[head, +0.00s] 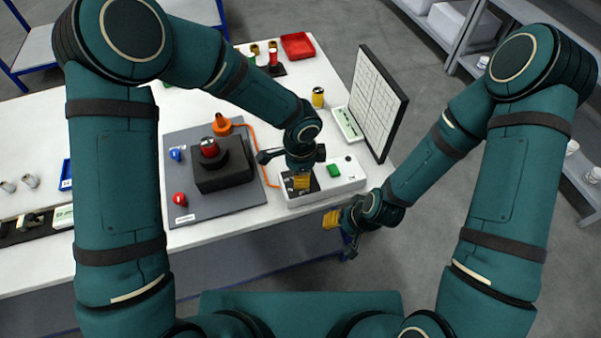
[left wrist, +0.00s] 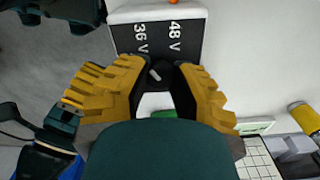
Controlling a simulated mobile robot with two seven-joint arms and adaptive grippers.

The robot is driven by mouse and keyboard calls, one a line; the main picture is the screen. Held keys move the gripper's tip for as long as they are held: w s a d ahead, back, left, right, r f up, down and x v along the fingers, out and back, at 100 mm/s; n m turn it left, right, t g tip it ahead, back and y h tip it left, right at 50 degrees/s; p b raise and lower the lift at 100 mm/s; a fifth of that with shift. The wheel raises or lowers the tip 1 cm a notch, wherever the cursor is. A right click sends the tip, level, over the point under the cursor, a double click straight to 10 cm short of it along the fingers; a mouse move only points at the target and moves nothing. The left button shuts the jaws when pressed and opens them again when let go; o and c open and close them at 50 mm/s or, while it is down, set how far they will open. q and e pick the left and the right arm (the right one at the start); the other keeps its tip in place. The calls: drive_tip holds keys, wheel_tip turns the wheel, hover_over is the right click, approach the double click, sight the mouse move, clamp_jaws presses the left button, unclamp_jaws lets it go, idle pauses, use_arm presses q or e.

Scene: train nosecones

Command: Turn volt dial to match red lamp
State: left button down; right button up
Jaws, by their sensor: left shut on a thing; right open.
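The volt dial (left wrist: 163,78) is a black knob on a dark panel (left wrist: 188,48) marked 36 V and 48 V. Its short white mark slants up and left, towards the 36 V side. My left gripper (left wrist: 160,72) has its yellow fingers on both sides of the dial and is shut on it. In the head view my left gripper (head: 302,182) points down at the white box (head: 308,196), hiding the dial. My right gripper (head: 332,220) is open and empty off the table's front edge. I cannot make out a lit red lamp for certain; a red-topped cylinder (head: 208,146) stands on a black block.
A green button (head: 334,171) is on the white box. An orange cable (head: 262,160) runs from the grey board (head: 208,212) to the box. The board bears a red knob (head: 180,198) and blue knob (head: 175,154). A white grid panel (head: 378,100) stands behind.

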use_arm(q)
drive_tip(key=shift+s+f, duration=0.1)
idle(0.5)
drive_tip(key=c, duration=0.7)
unclamp_jaws()
wheel_tip(320, 180, up, 12)
drive_tip(key=shift+r, duration=0.1)
